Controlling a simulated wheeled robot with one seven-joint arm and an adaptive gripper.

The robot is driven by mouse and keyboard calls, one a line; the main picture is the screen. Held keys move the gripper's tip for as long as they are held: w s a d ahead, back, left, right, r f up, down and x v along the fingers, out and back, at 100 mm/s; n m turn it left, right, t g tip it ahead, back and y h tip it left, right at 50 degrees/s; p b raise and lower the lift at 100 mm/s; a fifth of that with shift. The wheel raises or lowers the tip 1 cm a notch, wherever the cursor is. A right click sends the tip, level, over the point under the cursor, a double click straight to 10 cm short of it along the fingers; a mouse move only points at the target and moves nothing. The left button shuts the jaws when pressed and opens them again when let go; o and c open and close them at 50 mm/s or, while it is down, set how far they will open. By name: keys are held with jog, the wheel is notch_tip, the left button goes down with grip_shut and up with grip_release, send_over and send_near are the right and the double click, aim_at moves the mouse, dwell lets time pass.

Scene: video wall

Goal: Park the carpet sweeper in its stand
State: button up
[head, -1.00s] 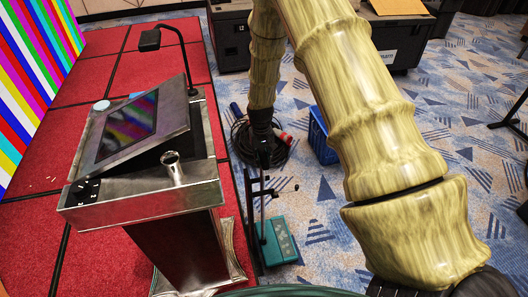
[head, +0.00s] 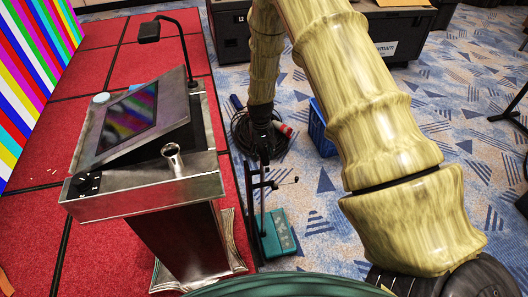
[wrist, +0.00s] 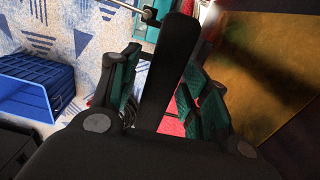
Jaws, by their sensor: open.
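The carpet sweeper's teal head (head: 280,235) sits on the carpet beside the red platform, with a thin dark upright above its left side. The stand appears to be the dark post with a side arm (head: 284,182) at the same spot; I cannot fully separate it from the sweeper's handle. My gripper (head: 263,150) hangs just above them, pointing down. In the wrist view the open fingers (wrist: 160,95) have a dark bar (wrist: 170,60) between them, apparently the sweeper's handle. Whether the fingers touch it is unclear. A metal rod with a knob (wrist: 150,14) shows above.
A lectern (head: 150,195) with a screen stands on the red platform (head: 100,65), close left of my gripper. A cable coil (head: 240,140) and a blue crate (head: 320,130) lie behind. Black cases (head: 405,35) stand at the back. Patterned carpet at right is open.

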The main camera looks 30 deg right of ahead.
notch_tip(320, 180, up, 12)
jog(key=b, duration=0.3)
jog(key=shift+a+f, duration=0.15)
dwell(0.5)
